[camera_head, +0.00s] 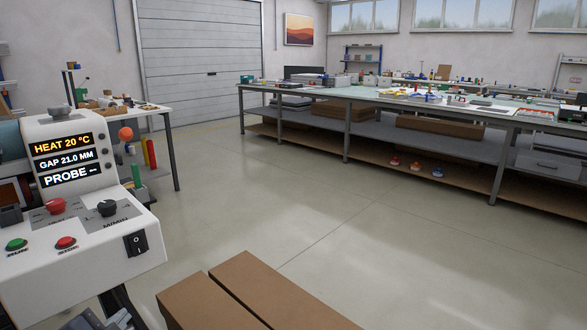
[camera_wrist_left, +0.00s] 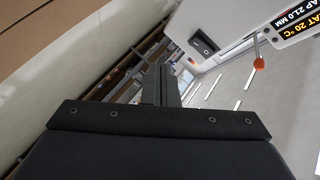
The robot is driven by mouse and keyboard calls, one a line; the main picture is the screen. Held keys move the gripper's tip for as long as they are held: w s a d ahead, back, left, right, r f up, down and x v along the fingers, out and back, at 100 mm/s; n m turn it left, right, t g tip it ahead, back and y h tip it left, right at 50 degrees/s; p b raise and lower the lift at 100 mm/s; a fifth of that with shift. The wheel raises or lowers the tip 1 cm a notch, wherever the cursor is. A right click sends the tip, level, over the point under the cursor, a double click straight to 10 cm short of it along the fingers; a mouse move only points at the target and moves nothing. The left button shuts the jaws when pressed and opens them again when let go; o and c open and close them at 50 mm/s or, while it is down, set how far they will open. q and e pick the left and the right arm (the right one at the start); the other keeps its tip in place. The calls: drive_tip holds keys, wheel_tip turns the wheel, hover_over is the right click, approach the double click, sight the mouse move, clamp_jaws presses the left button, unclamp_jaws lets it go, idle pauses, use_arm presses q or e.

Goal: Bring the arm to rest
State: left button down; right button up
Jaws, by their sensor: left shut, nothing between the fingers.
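My left gripper (camera_wrist_left: 162,78) shows in the left wrist view as two dark fingers pressed together, with nothing between them. In the head view, dark parts low at the left, below the machine's front edge, look like my left arm and gripper; most of them is hidden or cut off by the frame. The white machine (camera_head: 85,255) stands close to it on the left, and its display reads HEAT 20 °C, GAP 21.0 MM and PROBE. The machine also shows tilted at the upper right of the left wrist view (camera_wrist_left: 283,22). My right gripper is not in view.
Brown cardboard boxes (camera_head: 245,295) are low in front, right of the machine. A long workbench (camera_head: 370,95) with a lower shelf runs along the back right. A small table (camera_head: 150,108) stands behind the machine. The floor (camera_head: 330,205) between is clear.

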use_arm(q)
drive_tip(key=s+d+f+n+g+h, duration=0.35)
drive_tip(key=s+d+n, duration=0.25)
drive_tip(key=s, duration=0.2)
drive_tip(key=s+d+f+n+g+h, duration=0.3)
drive_tip(key=s+d+f+n+g, duration=0.15)
drive_tip(key=s+d, duration=0.2)
wheel_tip(320, 180, up, 20)
drive_tip(key=p, duration=1.9)
drive_tip(key=shift+s+a+r+n+y+p, duration=0.15)
drive_tip(key=shift+s+a+n+y+p, duration=0.15)
drive_tip(key=shift+a+n+y+p, duration=0.1)
drive_tip(key=shift+a, duration=0.1)
